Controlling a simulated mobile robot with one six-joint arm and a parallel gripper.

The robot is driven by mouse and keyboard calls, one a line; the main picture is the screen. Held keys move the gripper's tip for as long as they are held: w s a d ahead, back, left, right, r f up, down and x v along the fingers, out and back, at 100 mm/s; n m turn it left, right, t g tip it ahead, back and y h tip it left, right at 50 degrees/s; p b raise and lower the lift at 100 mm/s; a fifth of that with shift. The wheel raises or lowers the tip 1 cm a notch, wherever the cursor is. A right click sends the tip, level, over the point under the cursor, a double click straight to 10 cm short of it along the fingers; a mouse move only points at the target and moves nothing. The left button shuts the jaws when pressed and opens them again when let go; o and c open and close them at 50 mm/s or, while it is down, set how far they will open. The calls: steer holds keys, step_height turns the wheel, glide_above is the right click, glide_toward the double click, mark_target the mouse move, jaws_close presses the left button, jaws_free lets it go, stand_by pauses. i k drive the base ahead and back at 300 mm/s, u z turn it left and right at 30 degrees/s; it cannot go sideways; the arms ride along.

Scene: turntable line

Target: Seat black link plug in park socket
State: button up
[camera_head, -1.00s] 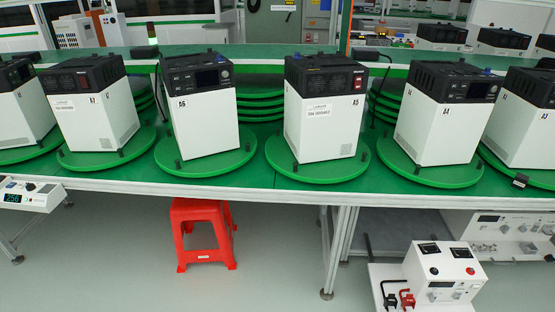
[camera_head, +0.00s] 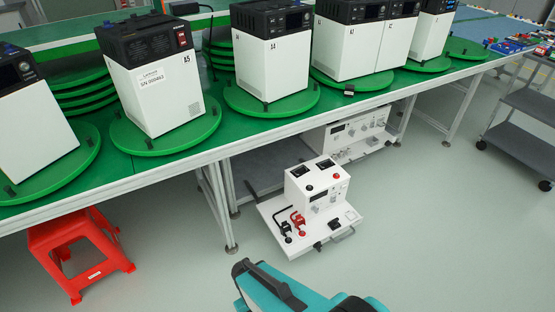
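A white test box (camera_head: 318,185) with two dark meters, a red button and a black knob stands on a low white shelf (camera_head: 277,212) under the green line. At the left front of this shelf a black plug (camera_head: 287,238) with a black lead stands beside a red plug (camera_head: 299,230) with a red lead. The black one looks like the black link plug. Small dark parts (camera_head: 335,223) lie at the shelf's right front; I cannot tell which part is the park socket. My gripper is not in view; only a teal and black part of my arm shows at the bottom.
White units with black tops, such as A5 (camera_head: 158,90) and A4 (camera_head: 272,62), stand on green turntables above. A red stool (camera_head: 80,250) is at left, a grey cart (camera_head: 525,110) at right. Table legs (camera_head: 222,205) stand left of the shelf.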

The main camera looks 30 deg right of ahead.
mark_target(309, 183)
steer(key=z, duration=4.55)
steer(key=i, duration=0.1)
steer(key=u, duration=2.9)
steer(key=k, duration=0.95)
steer(key=u, duration=0.15)
steer(key=i, duration=0.8)
